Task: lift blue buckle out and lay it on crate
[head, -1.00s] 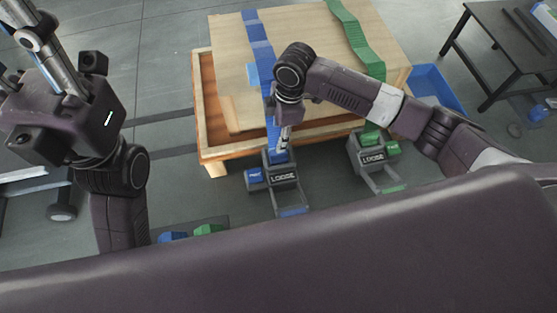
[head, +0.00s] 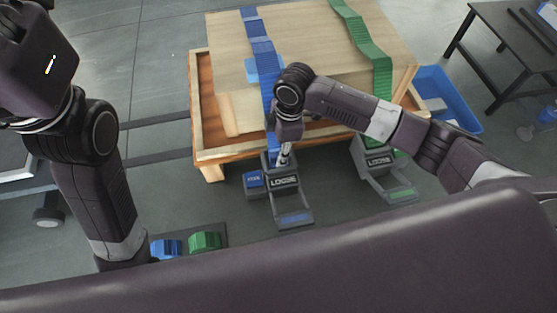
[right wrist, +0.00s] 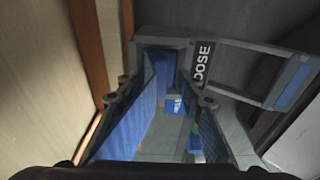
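The crate (head: 310,60) is a pale wooden box with a blue strap (head: 262,50) and a green strap (head: 365,45) over it. The blue strap runs down to a grey latch (head: 285,181) marked LOOSE in front of the crate. My right gripper (head: 284,158) points down at the top of this latch. In the right wrist view the blue buckle (right wrist: 163,72) is at the latch slot, between my fingertips. There is a gap between the fingers, but I cannot tell whether they touch the buckle. My left gripper is out of view; only the left arm shows.
A second grey latch (head: 379,160) with the green strap stands to the right. A blue bin (head: 446,100) is right of the crate, before a dark table (head: 510,40). A blue block (head: 166,249) and a green block (head: 204,241) sit lower left.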

